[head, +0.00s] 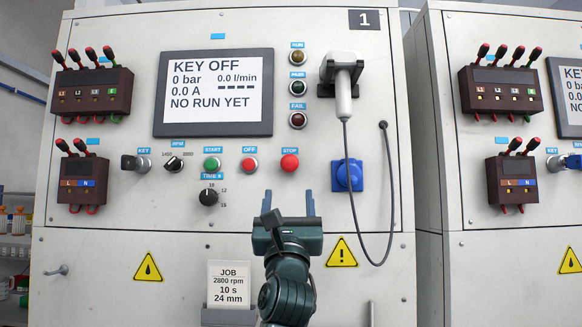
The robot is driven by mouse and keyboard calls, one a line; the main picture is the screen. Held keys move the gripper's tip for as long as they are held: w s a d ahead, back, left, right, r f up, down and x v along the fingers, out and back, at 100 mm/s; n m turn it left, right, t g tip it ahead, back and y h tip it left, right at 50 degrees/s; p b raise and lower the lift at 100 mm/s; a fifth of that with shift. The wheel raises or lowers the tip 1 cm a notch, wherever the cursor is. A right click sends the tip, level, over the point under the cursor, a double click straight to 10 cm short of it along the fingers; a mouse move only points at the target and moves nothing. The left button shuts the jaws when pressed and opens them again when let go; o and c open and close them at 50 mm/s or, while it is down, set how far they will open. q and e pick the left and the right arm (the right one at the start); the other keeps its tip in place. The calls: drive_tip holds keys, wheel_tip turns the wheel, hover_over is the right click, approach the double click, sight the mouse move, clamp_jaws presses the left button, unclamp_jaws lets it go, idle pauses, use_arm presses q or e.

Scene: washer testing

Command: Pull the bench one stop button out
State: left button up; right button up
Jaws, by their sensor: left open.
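Bench one's stop button (290,163) is a red round mushroom head on the white panel, under a blue STOP label. My left gripper (288,203) is open and empty below the stop button, fingers pointing up toward the panel and apart from the button. Whether the button is pressed in or out cannot be told from this view. My right gripper is not in view.
The screen (214,92) reads KEY OFF and NO RUN YET. A blue socket (347,175) and a hanging grey cable (391,200) are right of the stop button. A timer knob (208,197) is at lower left. A job card (229,284) stands below.

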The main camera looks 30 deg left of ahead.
sight(290, 166)
use_arm(q)
drive_tip(key=p+x, duration=0.3)
drive_tip(key=x, duration=0.8)
drive_tip(key=shift+w+r, duration=0.1)
drive_tip(key=shift+c, duration=0.2)
clamp_jaws()
